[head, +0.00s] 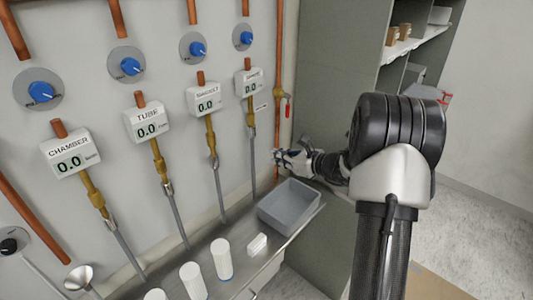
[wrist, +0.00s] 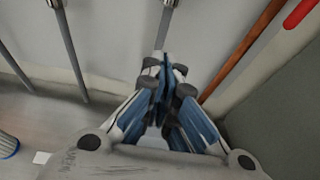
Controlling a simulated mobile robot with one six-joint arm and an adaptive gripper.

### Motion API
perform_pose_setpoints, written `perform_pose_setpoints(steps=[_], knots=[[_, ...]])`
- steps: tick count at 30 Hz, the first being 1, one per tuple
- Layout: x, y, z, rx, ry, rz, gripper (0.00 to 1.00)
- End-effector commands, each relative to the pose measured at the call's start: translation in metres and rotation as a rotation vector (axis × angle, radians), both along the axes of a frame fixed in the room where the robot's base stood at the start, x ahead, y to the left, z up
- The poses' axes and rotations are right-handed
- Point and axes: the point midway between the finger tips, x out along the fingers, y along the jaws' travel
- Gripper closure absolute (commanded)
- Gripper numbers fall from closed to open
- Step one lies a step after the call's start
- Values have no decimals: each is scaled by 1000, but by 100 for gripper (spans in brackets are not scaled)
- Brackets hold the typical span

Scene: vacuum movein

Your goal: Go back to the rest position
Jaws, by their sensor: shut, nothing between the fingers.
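My gripper (head: 281,158) is shut and empty. In the head view it reaches left from my arm, above the grey bin, close to the wall and the red-handled valve. In the wrist view my gripper (wrist: 168,72) has its fingers together, pointing at the wall where the grey tubes run down. I cannot tell the exact gap between the fingertips and the wall.
A grey bin (head: 262,216) stands on the metal counter (head: 232,244), with white cylinders (head: 221,259) and a small white block (head: 257,244) beside it. Gauges, blue knobs and copper pipes line the wall. A green-grey shelf unit (head: 335,70) stands behind my arm.

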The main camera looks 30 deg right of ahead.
Motion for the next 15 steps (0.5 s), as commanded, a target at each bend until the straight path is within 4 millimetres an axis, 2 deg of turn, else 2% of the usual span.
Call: perform_pose_setpoints(steps=[4,11,13,15], knots=[[-16,-6,6,0,0,1,100],[-22,-7,7,-1,1,2,100],[-22,-4,9,-8,0,12,100],[-23,9,16,-40,-2,53,100]])
